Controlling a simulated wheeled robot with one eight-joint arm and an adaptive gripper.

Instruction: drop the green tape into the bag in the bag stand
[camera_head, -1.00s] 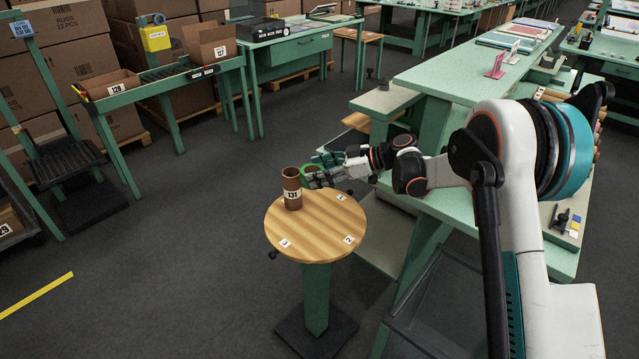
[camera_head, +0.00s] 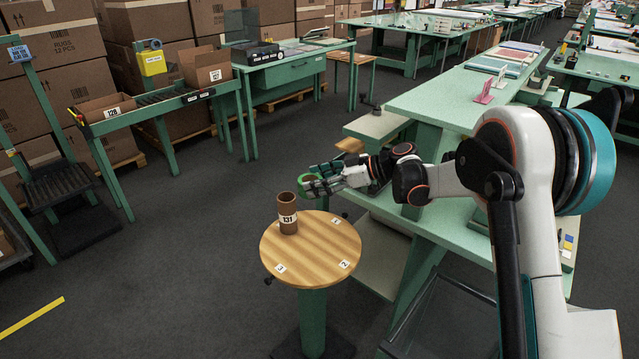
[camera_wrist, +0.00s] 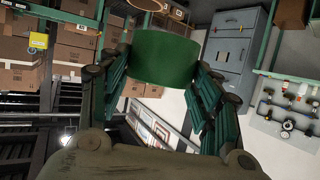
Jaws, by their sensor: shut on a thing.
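My gripper (camera_head: 311,184) is shut on the green tape (camera_head: 307,178), holding it in the air above the back of a round wooden table. In the wrist view, the green tape (camera_wrist: 165,57) sits between the two fingers of my gripper (camera_wrist: 160,75). I cannot make out a bag or bag stand for certain in these views.
A green workbench (camera_head: 460,226) runs along the right. A roller conveyor (camera_head: 165,98) with cardboard boxes stands at the back left.

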